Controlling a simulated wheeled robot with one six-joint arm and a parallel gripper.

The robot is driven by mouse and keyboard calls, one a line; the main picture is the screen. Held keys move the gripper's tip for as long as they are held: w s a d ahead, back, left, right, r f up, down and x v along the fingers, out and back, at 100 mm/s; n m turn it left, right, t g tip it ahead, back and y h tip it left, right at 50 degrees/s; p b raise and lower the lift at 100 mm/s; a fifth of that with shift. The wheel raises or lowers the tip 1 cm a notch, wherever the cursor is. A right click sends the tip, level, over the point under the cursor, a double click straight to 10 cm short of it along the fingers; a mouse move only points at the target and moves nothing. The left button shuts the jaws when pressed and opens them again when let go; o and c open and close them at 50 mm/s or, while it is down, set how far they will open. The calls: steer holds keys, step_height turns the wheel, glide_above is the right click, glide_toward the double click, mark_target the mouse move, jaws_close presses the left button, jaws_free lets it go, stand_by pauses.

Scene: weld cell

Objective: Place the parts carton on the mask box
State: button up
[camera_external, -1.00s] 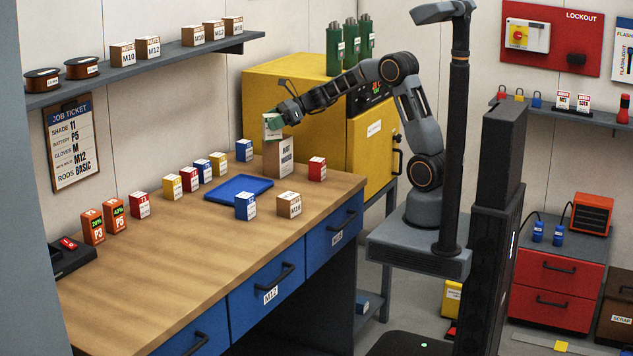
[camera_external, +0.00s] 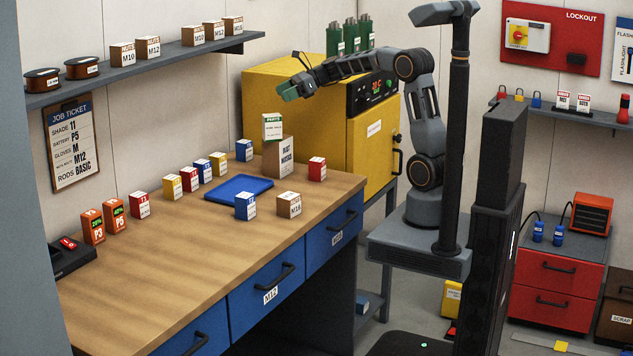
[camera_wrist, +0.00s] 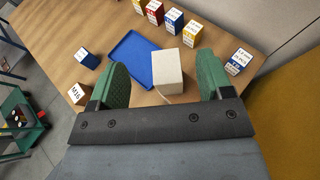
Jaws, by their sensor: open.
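The parts carton (camera_external: 272,127), white with green bands, stands upright on the left part of the mask box's top in the outside view. The mask box (camera_external: 283,160) is a taller tan box with dark lettering, standing upright near the back end of the bench. My gripper (camera_external: 290,91) is above the carton and a little to its right, apart from it and empty. In the wrist view my gripper's green fingers (camera_wrist: 162,78) are spread wide. A pale box (camera_wrist: 167,68) shows beyond and between them; I cannot tell there which of the two it is.
A blue tray (camera_external: 213,195) lies on the bench, with several small coloured boxes around it. A red box (camera_external: 317,168) stands right of the mask box. The yellow cabinet (camera_external: 373,160) stands close behind. The bench's near left part (camera_external: 160,275) is clear.

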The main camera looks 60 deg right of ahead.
steer(key=s+f+n+g+h, duration=0.2)
steer(key=s+f+n+h, duration=0.2)
steer(key=s+n, duration=0.9)
steer(key=s+a+f+n+g+h, duration=0.1)
steer(key=s+f+n+g+h, duration=0.2)
steer(key=s+f+n, duration=0.6)
steer(key=s+n+h, duration=0.2)
steer(key=s+n, duration=0.2)
steer(key=n, duration=0.1)
steer(key=shift+s+a, duration=0.15)
steer(key=shift+s, duration=0.15)
steer(key=shift+r, duration=0.1)
steer(key=shift+c, duration=0.2)
